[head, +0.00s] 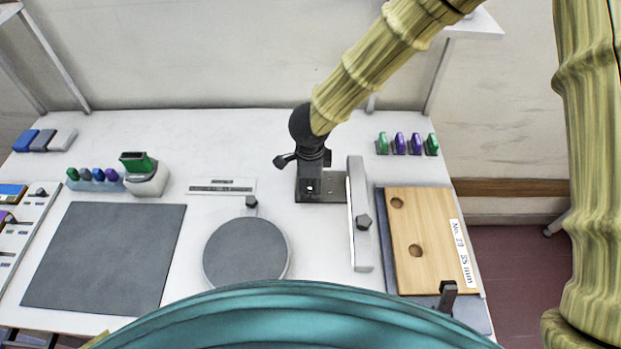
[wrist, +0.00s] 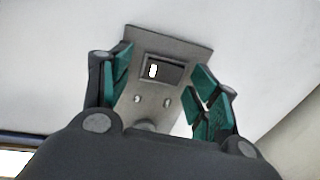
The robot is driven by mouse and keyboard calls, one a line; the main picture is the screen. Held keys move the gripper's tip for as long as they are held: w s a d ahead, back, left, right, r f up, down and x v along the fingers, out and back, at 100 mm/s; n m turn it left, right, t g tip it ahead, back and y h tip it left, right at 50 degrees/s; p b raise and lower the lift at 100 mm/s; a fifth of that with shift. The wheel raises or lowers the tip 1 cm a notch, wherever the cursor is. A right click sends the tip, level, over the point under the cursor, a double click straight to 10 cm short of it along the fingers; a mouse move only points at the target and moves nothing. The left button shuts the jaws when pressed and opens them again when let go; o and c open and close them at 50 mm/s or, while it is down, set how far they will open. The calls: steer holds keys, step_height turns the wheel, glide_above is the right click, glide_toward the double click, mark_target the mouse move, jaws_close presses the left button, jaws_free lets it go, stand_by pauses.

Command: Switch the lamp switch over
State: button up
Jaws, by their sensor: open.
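The likely lamp switch is a dark rectangular part with a small white mark (wrist: 153,70), set in a grey metal plate (wrist: 134,100) with two screws. In the wrist view it lies between the fingers of my gripper (wrist: 165,78), which are spread apart with nothing held. In the head view my dark gripper (head: 306,160) hangs just above the dark mounting plate (head: 335,189) in the middle of the table. The gripper hides part of that plate. I cannot tell which way the switch is tipped, nor whether a finger touches it.
A pale bar with a dark knob (head: 361,245) stands right of the plate, beside a wooden board with holes (head: 430,240). A round grey disc (head: 245,250) and a dark square mat (head: 105,255) lie left. Small coloured clips (head: 415,144) stand behind right.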

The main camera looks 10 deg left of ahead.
steer(key=shift+w+f, duration=0.4)
steer(key=shift+w, duration=0.05)
steer(key=shift+c, duration=0.3)
steer(key=shift+s+r, duration=0.2)
steer(key=shift+s, duration=0.05)
steer(key=c, duration=0.7)
steer(key=shift+c, duration=1.3)
steer(key=shift+r+p, duration=0.15)
steer(key=shift+p, duration=0.7)
steer(key=shift+w+r+g+p, duration=0.15)
steer(key=shift+g+p, duration=0.25)
steer(key=shift+p, duration=0.85)
steer(key=shift+w+p, duration=0.1)
steer(key=shift+p, duration=1.05)
steer(key=shift+f+g+p, duration=0.3)
steer(key=shift+f+p, duration=0.05)
